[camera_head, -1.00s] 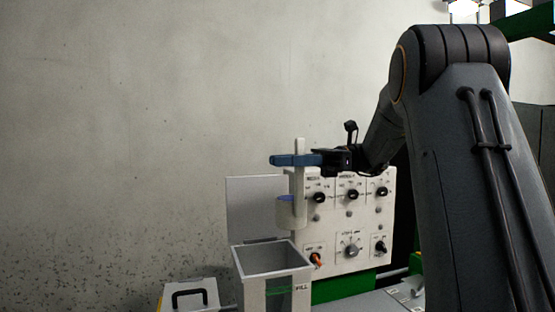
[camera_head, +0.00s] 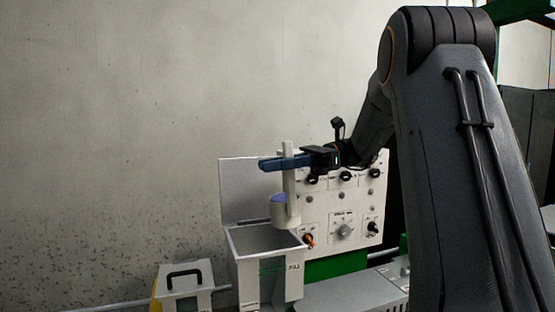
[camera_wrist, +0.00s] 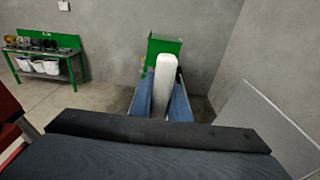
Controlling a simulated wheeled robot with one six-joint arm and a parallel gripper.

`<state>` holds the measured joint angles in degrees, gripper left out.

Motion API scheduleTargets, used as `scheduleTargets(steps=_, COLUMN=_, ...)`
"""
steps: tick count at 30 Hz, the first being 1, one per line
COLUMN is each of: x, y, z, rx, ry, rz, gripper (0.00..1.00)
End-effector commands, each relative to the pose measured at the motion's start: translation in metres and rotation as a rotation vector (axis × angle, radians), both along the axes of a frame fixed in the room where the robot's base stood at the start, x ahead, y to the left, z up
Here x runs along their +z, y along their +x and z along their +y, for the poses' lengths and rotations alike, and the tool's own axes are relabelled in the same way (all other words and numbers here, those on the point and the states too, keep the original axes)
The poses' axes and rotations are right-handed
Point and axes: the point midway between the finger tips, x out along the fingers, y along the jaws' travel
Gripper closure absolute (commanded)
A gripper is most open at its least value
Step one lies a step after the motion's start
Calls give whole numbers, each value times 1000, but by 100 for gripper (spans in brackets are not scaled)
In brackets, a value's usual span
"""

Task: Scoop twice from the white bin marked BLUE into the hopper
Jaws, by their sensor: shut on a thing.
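My gripper (camera_head: 286,162) is shut on the upright handle of a white scoop (camera_head: 290,180). The scoop's cup hangs below the fingers and shows blue material at its top, with a slight tilt. The cup is over the back right part of the open white hopper (camera_head: 248,272), its bottom about level with the rim in the picture. In the wrist view the white handle (camera_wrist: 165,75) stands between the two blue fingers (camera_wrist: 160,100). White bins (camera_wrist: 45,66) sit on the lower shelf of a distant green bench; I cannot read any marking on them.
The hopper's raised lid (camera_head: 248,188) stands behind it. A white control panel (camera_head: 345,215) with knobs is close to the right of the scoop. A box with a black handle (camera_head: 184,285) stands left of the hopper. The wall side at left is clear.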

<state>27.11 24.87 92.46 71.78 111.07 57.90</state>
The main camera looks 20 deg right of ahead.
Motion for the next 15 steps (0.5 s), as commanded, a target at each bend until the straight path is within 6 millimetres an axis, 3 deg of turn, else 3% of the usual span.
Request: scheduleTargets(steps=15, x=-20, y=0, z=41, rx=3, ry=-380, rz=-5, gripper=100)
